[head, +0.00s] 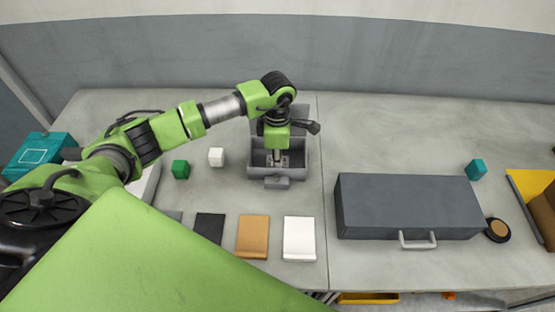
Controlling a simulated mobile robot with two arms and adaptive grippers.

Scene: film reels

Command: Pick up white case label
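A white case label (299,240) lies flat on the grey table near its front edge, at the right end of a row with an orange-brown label (253,236) and a black label (209,227). My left gripper (277,157) points down into a small open grey case (270,173) behind the row. It is apart from the white label. The fingers are small and partly hidden, so I cannot tell if they are open or shut, or hold anything. My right gripper is not in view.
A green cube (181,169) and a white cube (216,157) stand left of the open case. A large grey case (408,205) with a handle, a teal cube (476,169) and a round black-rimmed item (498,230) are on the right. The table's back right is clear.

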